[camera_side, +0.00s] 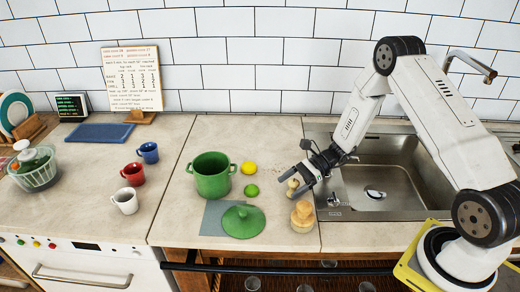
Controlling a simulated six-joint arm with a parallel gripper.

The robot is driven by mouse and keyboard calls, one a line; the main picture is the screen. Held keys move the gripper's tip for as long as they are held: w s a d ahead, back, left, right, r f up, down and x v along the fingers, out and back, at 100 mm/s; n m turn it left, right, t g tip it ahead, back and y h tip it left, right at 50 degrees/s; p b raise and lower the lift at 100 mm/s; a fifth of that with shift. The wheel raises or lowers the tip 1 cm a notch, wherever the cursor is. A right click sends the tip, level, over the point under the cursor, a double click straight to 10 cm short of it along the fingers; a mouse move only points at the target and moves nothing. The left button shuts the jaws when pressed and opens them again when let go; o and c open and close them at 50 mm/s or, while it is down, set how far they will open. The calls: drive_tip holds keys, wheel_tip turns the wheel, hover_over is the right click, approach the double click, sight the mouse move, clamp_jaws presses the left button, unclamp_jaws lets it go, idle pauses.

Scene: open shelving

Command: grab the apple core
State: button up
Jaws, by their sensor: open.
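A small tan object (293,184), which looks like the apple core, shows right at the fingertips of my gripper (290,186). My gripper reaches in from the right, low over the counter at the left edge of the sink. Its dark jaws are open, with the tan object seen between or just beside the fingertips. I cannot tell whether the fingers touch it. The fingers hide part of it.
A tan-topped jar (302,216) stands just in front of my gripper. A green pot (212,178), lemon (249,168), lime (251,191) and green lid (243,221) lie to the left. The sink (372,183) is to the right.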

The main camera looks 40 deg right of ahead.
drive_tip(key=shift+w+a+f, duration=0.1)
drive_tip(key=shift+a+f, duration=0.1)
drive_tip(key=shift+a, duration=0.35)
clamp_jaws()
drive_tip(key=shift+r, duration=0.2)
drive_tip(key=shift+r, duration=0.95)
drive_tip(key=s+r, duration=1)
drive_tip(key=s, duration=0.4)
drive_tip(key=shift+a+r, duration=0.2)
drive_tip(key=shift+r, duration=0.15)
